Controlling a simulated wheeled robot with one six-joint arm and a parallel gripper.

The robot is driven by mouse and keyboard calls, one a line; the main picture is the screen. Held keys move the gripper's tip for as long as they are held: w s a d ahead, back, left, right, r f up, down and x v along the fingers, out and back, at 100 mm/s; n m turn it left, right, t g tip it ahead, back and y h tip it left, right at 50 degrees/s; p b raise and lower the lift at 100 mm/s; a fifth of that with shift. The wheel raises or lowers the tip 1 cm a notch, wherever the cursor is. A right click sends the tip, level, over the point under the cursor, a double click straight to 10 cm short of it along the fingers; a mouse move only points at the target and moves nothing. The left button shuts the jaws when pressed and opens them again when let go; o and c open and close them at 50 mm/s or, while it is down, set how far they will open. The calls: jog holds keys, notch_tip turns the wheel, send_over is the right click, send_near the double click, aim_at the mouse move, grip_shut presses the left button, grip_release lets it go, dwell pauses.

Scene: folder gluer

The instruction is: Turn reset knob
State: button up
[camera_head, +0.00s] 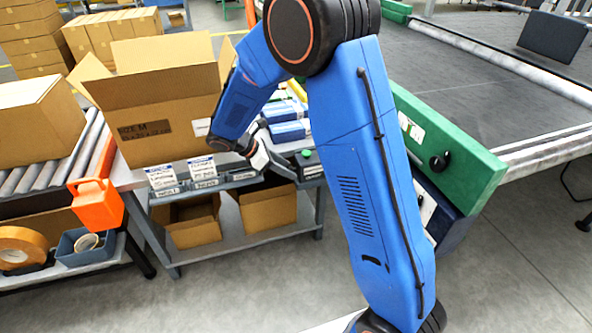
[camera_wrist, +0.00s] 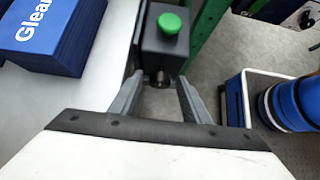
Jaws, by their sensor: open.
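A dark grey control box (camera_wrist: 165,45) with a green round button (camera_wrist: 169,23) on top stands just ahead of my gripper in the wrist view. A small dark cylindrical knob (camera_wrist: 160,79) projects from its near face, between the tips of my open gripper (camera_wrist: 158,84). I cannot tell whether the fingers touch it. In the head view the box (camera_head: 308,163) sits at the table's right end, with my gripper (camera_head: 270,160) just left of it. The knob is not visible there.
An open cardboard box (camera_head: 160,125) and blue packs (camera_head: 290,131) are on the table. A blue-and-white bin (camera_wrist: 245,95) is low at right in the wrist view. Grey floor is clear in front.

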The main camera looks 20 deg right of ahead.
jog(key=s+a+r+m+t, duration=0.3)
jog(key=s+a+r+t, duration=0.3)
jog(key=s+a+r, duration=0.5)
jog(key=s+d+r+m+g+y, duration=0.1)
jog(key=s+d+r+m+y, duration=0.1)
jog(key=s+d+m, duration=0.3)
jog(key=s+d+r+m+g+y, duration=0.2)
jog(key=s+d+r+m+y, duration=0.1)
jog(key=s+d, duration=0.7)
jog(key=shift+s+d+m+g+y, duration=0.15)
jog(key=shift+d+m+g+y, duration=0.15)
jog(key=shift+d+m+y, duration=0.7)
dwell(1.3)
jog(key=shift+a+m+h, duration=0.25)
jog(key=shift+m+h, duration=0.05)
jog(key=shift+h, duration=0.1)
